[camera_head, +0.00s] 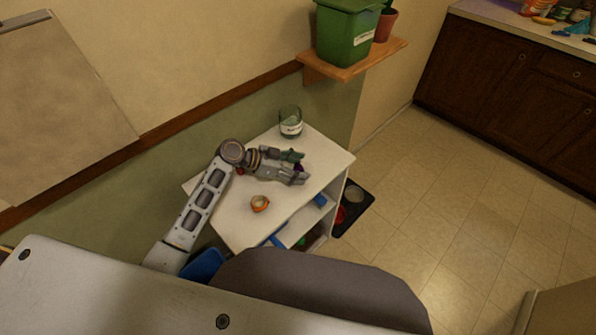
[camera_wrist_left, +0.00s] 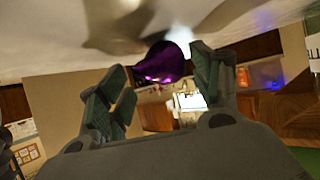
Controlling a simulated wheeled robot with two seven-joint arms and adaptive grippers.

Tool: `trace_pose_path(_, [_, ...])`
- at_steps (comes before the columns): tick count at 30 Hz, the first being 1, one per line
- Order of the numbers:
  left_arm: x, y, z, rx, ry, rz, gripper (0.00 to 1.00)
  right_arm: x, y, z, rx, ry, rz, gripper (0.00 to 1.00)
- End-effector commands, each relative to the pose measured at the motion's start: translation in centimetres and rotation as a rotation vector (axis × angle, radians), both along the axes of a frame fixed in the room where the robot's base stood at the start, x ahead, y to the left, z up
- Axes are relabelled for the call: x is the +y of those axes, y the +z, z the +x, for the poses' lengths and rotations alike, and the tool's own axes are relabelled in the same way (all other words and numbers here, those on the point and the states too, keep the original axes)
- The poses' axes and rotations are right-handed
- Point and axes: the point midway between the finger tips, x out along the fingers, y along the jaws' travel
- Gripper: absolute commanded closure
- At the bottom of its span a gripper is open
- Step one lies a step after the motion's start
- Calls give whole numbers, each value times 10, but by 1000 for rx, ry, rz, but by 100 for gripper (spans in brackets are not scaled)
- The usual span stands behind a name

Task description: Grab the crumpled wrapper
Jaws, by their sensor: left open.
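The crumpled wrapper (camera_wrist_left: 166,62) shows in the left wrist view as a shiny purple lump between and beyond my fingertips, against the white top. In the head view only a small dark purple patch (camera_head: 299,168) of it shows beside the fingers. My left gripper (camera_head: 298,167) is low over the white cart top, its fingers pointing right. In the left wrist view the gripper (camera_wrist_left: 160,68) is open, with green-padded fingers on both sides of the wrapper. I cannot tell whether they touch it. My right gripper is not in view.
The white cart (camera_head: 318,150) also bears a clear labelled jar (camera_head: 290,123) behind the gripper and an orange ring-shaped item (camera_head: 260,204) in front. A wall shelf (camera_head: 355,62) holds a green bin (camera_head: 342,38). A dark mat (camera_head: 357,207) lies on the floor at right.

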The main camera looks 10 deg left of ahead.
Motion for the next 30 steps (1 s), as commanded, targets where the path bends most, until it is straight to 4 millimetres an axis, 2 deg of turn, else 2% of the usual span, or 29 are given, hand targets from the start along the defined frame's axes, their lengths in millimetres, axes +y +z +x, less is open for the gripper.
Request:
trace_pose_path(4, [0, 0, 0, 0, 0, 0, 35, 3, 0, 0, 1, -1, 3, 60])
trace_pose_path(13, [0, 0, 0, 0, 0, 0, 74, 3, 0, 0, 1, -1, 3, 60])
trace_pose_path(25, [0, 1, 0, 0, 0, 0, 74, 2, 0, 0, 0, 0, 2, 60])
trace_pose_path(30, [0, 9, 0, -2, -1, 1, 74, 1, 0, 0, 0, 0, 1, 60])
